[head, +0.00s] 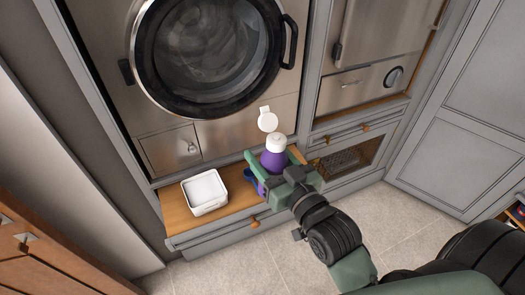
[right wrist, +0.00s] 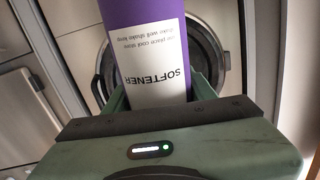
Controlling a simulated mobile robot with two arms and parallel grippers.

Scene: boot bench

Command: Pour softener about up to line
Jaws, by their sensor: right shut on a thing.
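A purple softener bottle (head: 272,161) with a white top stands in the jaws of my right gripper (head: 272,168), over the right part of the wooden bench. In the right wrist view the bottle (right wrist: 145,25) shows its white SOFTENER label, upside down, between the fingers (right wrist: 155,92). I cannot tell whether its base touches the bench. A white square container (head: 206,208) sits to the left on the bench; I cannot make out a line in it. My left gripper is not in view.
A white round piece with a tab (head: 267,120) shows just above the bottle; I cannot tell if it is its lid. A blue item (head: 253,178) is partly hidden beside the gripper. The wooden bench (head: 178,216) runs below a washer (head: 205,55) and a small drawer (head: 171,150).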

